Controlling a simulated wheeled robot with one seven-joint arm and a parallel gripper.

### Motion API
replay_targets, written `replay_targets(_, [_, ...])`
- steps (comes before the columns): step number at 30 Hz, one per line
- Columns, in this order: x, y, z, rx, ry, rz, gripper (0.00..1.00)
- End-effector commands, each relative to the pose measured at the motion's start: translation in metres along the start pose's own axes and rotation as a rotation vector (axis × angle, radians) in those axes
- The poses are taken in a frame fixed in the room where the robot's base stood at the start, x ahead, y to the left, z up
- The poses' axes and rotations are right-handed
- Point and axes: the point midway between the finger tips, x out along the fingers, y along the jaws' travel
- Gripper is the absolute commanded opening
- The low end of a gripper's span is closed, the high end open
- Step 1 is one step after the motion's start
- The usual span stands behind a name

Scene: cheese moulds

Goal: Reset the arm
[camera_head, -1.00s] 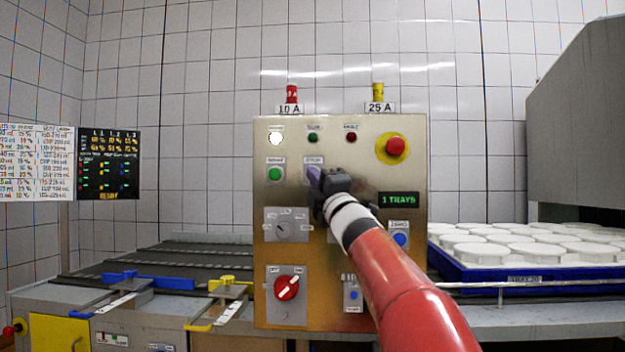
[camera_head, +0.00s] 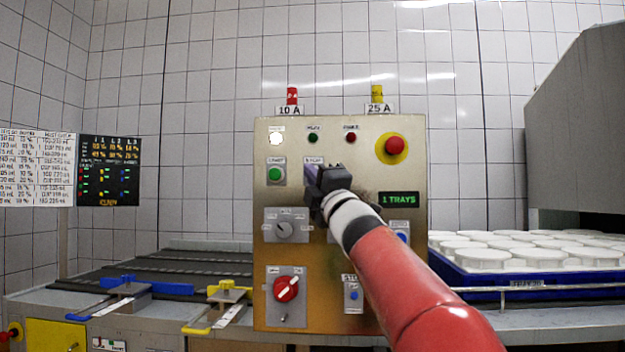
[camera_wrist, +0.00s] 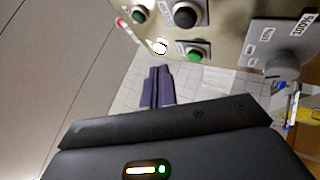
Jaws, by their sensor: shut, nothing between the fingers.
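My gripper (camera_head: 312,174) is at the end of my red arm, in front of the metal control panel (camera_head: 340,265). Its dark fingers are shut with nothing between them. In the wrist view the closed purple-grey fingers (camera_wrist: 158,82) lie just below a lit white lamp (camera_wrist: 160,46) and a green button (camera_wrist: 195,54). In the head view the gripper covers the spot right of the green button (camera_head: 275,174), under a partly hidden label. I cannot tell whether the fingertips touch the panel.
The panel has a red emergency button (camera_head: 395,146), a grey selector (camera_head: 285,230), a red rotary switch (camera_head: 287,288) and a tray display (camera_head: 398,199). A blue tray (camera_head: 480,281) of white moulds stands right. A dark conveyor (camera_head: 190,264) lies left. The wall area above is clear.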

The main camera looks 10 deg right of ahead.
Motion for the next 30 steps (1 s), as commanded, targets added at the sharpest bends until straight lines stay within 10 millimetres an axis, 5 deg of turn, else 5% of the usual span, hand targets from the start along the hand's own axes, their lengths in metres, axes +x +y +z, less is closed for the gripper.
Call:
replay_targets(23, [-0.005, -0.002, 0.003, 0.031, -0.024, -0.020, 0.00])
replay_targets(26, [-0.025, -0.010, 0.010, 0.147, -0.111, -0.090, 0.00])
replay_targets(30, [-0.097, -0.048, 0.018, 0.452, -0.349, -0.288, 0.00])
